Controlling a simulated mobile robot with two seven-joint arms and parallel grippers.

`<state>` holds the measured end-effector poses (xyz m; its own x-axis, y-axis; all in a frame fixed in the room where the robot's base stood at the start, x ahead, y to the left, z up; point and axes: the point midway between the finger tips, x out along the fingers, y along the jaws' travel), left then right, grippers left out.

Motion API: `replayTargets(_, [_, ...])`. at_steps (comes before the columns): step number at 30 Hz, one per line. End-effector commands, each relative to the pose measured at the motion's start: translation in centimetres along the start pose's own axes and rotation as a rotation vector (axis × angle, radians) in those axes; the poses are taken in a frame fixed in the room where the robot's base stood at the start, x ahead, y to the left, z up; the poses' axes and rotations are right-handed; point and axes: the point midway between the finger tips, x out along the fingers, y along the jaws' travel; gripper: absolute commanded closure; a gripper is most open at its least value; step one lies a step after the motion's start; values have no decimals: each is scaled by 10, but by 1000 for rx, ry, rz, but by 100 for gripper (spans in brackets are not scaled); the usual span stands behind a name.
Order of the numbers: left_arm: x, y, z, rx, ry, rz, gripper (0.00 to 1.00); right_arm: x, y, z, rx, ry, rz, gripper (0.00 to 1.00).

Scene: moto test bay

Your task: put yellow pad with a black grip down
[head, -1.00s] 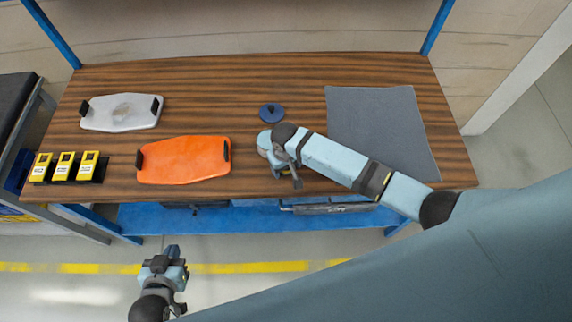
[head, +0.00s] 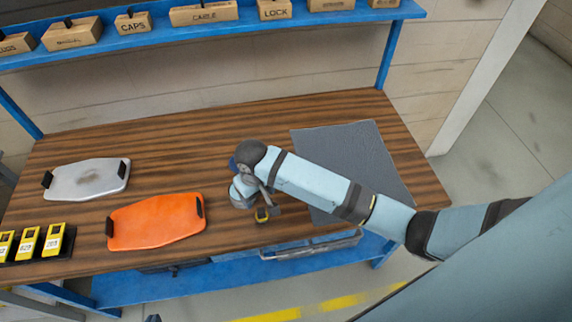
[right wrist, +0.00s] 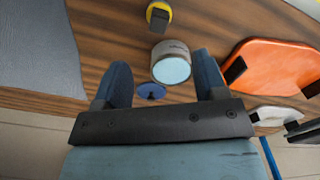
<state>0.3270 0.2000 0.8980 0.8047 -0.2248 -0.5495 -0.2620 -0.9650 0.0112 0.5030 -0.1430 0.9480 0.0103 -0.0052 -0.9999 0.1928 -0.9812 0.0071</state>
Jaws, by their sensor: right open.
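The yellow pad with a black grip (head: 264,215) rests on the wooden table near its front edge, beside my right gripper. It also shows at the top of the right wrist view (right wrist: 158,16), beyond and apart from the fingers. My right gripper (head: 265,196) is open and empty over the table; both its fingers show apart in the right wrist view (right wrist: 161,66). Only a dark sliver, seemingly my left gripper (head: 152,318), shows at the bottom edge, and its jaws are hidden.
A grey can (right wrist: 171,62) stands between the yellow pad and a blue round pad (right wrist: 151,91). An orange panel (head: 156,222) and a pale grey one (head: 88,178) lie left. Several yellow devices (head: 29,243) stand left. A grey mat (head: 350,155) covers the right.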

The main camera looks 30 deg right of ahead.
Motion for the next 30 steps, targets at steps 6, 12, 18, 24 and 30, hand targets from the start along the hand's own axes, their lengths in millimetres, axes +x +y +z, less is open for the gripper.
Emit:
replayTargets(6, [0,0,0,0,0,1,100,36,-22,29,-18,157,-133,34])
replayTargets(12, [0,0,0,0,0,1,100,64,-30,76,-17,473,-235,34])
replayTargets(18, [0,0,0,0,0,1,100,65,-7,134,-18,770,-178,34])
replayTargets(24, [0,0,0,0,0,0,100,53,15,176,-44,940,-80,34])
replayTargets(30, [0,0,0,0,0,0,100,48,22,185,-58,983,-49,34])
